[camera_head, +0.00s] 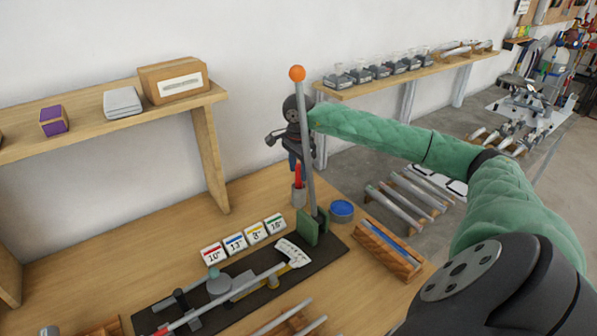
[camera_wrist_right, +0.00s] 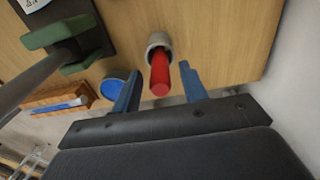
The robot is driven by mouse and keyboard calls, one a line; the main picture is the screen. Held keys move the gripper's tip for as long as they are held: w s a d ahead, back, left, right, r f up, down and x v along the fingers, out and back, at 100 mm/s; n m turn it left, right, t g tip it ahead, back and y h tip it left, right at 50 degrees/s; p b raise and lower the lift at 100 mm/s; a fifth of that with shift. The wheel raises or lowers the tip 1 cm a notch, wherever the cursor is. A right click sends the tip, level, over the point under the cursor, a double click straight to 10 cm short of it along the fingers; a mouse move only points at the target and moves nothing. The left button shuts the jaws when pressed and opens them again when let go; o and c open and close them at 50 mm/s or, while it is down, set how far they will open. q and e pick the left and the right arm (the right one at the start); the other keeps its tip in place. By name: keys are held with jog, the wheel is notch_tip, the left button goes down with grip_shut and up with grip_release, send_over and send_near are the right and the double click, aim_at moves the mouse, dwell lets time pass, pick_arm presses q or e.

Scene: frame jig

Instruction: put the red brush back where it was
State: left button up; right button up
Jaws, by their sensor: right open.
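The red brush (camera_head: 298,174) stands upright in a small grey cup (camera_head: 299,195) on the wooden bench, behind the tall lever. In the right wrist view the red handle (camera_wrist_right: 160,75) points up toward the camera, its lower end inside the cup (camera_wrist_right: 158,41). My right gripper (camera_head: 294,160) reaches in from the right, above the cup. Its blue fingers (camera_wrist_right: 159,85) are open, one on each side of the handle, with visible gaps. The brush's lower end is hidden in the cup. My left gripper is not in view.
A tall grey lever with an orange knob (camera_head: 297,73) rises close in front of my right gripper. A blue round tin (camera_head: 342,209) and a wooden block holder (camera_head: 388,250) stand right of the cup. Numbered cards (camera_head: 235,243) and a measuring jig (camera_head: 230,290) lie left and in front.

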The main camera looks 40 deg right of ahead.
notch_tip(320, 180, up, 4)
jog(key=shift+r+p, duration=0.25)
jog(key=shift+p, duration=0.25)
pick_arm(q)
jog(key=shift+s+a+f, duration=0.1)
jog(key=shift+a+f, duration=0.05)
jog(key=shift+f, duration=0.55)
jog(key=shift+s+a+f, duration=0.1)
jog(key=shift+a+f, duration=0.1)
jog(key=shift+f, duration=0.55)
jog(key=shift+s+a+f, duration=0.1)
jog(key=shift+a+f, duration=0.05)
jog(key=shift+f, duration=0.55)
pick_arm(e)
jog(key=shift+r, duration=0.75)
